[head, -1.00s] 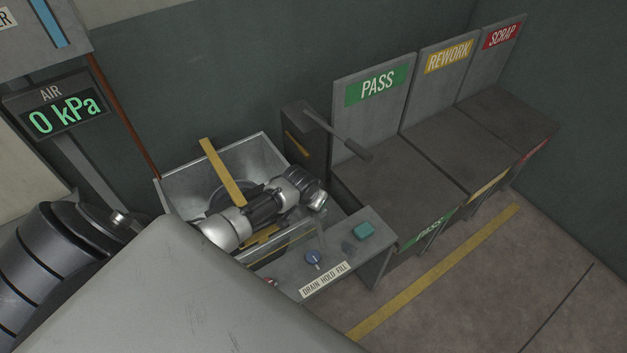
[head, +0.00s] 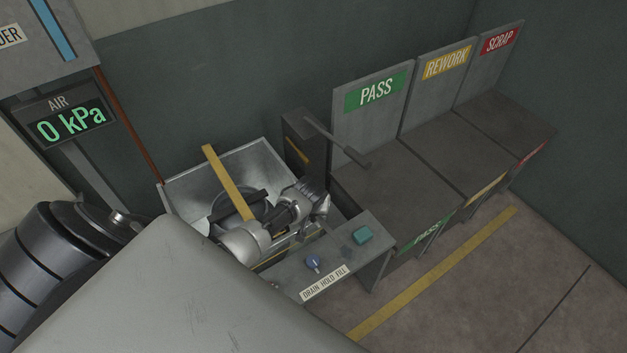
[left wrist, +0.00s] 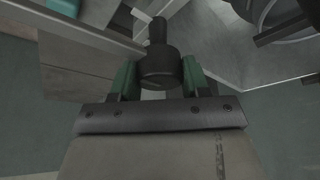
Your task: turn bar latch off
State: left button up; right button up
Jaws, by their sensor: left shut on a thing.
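A yellow bar (head: 229,183) slants across the open metal tank (head: 262,160) in the head view. My left gripper (head: 318,208) is at the tank's right side, its fingertips hard to make out there. In the left wrist view, my left gripper (left wrist: 159,80) has its green-padded fingers shut on a dark round knob (left wrist: 160,63) with a short stem. Whether this knob belongs to the bar's latch cannot be told. The near end of the bar is hidden behind my arm. My right gripper is not in view.
A lever (head: 340,143) juts from a dark post. The PASS table (head: 390,185) is clear. The air display (head: 68,122) reads 0 kPa.

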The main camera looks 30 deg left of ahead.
pick_arm(q)
jog(key=o, duration=0.9)
jog(key=v, duration=1.1)
jog(key=shift+f, duration=0.1)
